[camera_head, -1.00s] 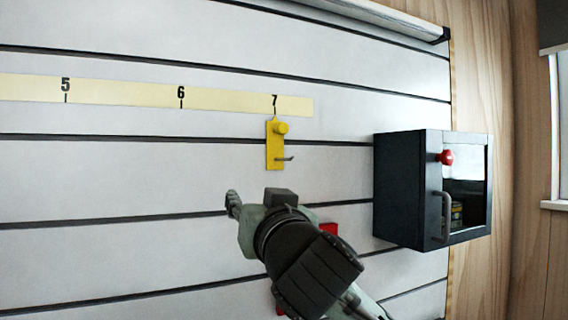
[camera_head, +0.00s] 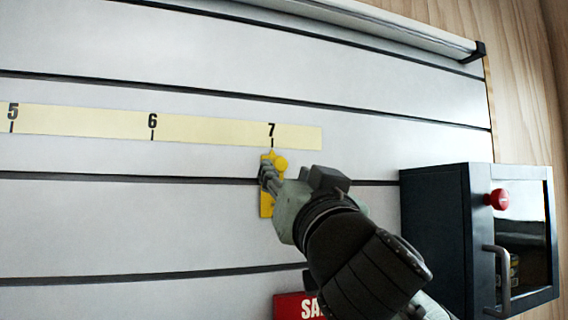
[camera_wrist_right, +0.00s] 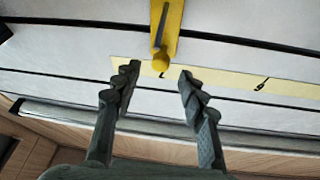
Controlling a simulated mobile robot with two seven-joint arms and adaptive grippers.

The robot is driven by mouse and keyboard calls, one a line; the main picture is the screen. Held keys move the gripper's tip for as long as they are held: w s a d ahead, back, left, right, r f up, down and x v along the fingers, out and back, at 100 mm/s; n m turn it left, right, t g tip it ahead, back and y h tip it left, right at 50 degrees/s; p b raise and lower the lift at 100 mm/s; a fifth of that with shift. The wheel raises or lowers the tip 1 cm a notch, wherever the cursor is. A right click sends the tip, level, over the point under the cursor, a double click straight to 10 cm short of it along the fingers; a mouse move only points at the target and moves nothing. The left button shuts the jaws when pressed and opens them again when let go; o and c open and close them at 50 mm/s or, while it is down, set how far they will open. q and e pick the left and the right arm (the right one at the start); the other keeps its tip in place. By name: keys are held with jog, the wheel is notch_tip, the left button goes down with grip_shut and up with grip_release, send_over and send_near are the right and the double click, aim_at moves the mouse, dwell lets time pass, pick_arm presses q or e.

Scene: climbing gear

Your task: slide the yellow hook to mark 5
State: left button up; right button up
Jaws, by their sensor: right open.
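The yellow hook (camera_head: 266,206) sits on the slatted wall just under mark 7 (camera_head: 271,132) of the pale yellow scale strip (camera_head: 205,130). Mark 5 (camera_head: 12,114) is at the far left of the strip. My right gripper (camera_head: 268,176) is in front of the hook and hides part of its plate; the round yellow knob still shows. My left gripper is not in view.
A dark cabinet (camera_head: 436,235) with a red knob (camera_head: 497,199) and a grey handle stands out from the wall at the right. A red sign (camera_head: 298,307) is below the hook. The wall between marks 5 and 7 is clear.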

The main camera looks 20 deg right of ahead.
aim_at(281, 165)
jog(key=p+x, duration=0.1)
jog(key=x, duration=0.4)
jog(key=shift+r, duration=0.1)
jog(key=shift+w+r, duration=0.1)
jog(key=shift+w, duration=0.35)
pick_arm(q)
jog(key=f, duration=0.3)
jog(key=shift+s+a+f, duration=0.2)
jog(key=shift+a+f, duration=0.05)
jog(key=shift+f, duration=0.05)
pick_arm(e)
jog(key=shift+c, duration=0.5)
grip_shut()
